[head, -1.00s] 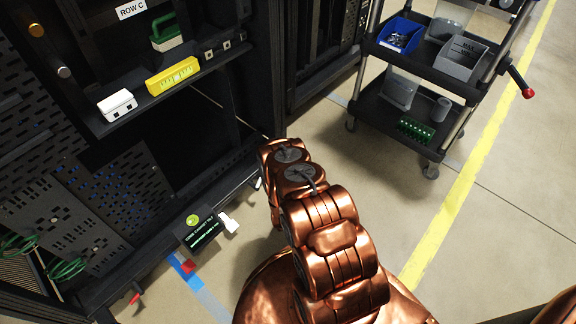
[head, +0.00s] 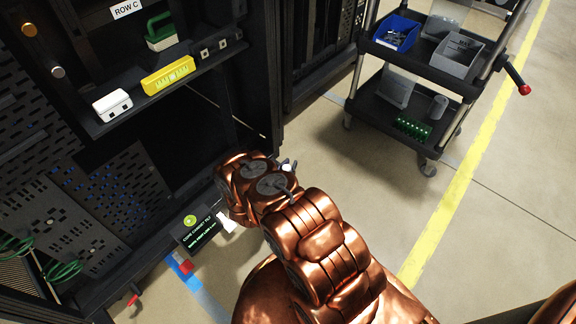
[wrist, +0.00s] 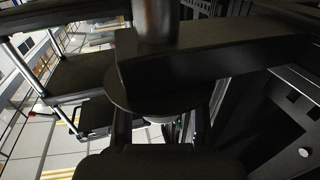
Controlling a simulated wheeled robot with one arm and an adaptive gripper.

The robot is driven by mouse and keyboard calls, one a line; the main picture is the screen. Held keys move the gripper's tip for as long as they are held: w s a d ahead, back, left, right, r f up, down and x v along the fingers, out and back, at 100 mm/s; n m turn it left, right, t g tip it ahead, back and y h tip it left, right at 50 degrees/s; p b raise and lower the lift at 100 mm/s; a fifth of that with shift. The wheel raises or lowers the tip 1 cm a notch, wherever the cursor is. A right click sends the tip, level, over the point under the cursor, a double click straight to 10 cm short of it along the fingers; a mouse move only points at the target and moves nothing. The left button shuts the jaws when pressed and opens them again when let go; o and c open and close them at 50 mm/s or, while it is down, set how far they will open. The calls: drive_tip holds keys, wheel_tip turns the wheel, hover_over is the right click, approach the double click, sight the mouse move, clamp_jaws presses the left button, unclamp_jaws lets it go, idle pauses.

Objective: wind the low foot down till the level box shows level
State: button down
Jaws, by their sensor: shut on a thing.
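A dark box with a round green dial (head: 190,221) and a small lit text screen sits at the rack's lower front edge; its text is too small to read. I take it for the level box. In the wrist view, a dark round foot (wrist: 118,99) sits under a thick black beam, below a metal post. My gripper (wrist: 158,132) has its two fingers on either side of the foot, just under the disc, and is shut on it. In the head view my copper arm hides the gripper and the foot at the rack's front corner.
The rack's shelf (head: 90,125) holds a white box (head: 112,105), a yellow box (head: 168,75) and a green-handled item (head: 161,33). A black cart (head: 384,104) with trays stands at the upper right. Floor between cart and yellow line (head: 455,200) is clear.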

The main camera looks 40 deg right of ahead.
drive_tip(key=shift+s+m+g+h+b, duration=0.15)
drive_tip(key=shift+m+g+h+b, duration=0.25)
drive_tip(key=shift+m+g, duration=0.5)
drive_tip(key=shift+s+m+g+h+b, duration=0.15)
drive_tip(key=shift+m+g+h+b, duration=0.3)
drive_tip(key=shift+g, duration=0.75)
drive_tip(key=c, duration=1)
unclamp_jaws()
drive_tip(key=shift+r, duration=0.1)
wheel_tip(320, 180, up, 10)
drive_tip(key=shift+o, duration=0.3)
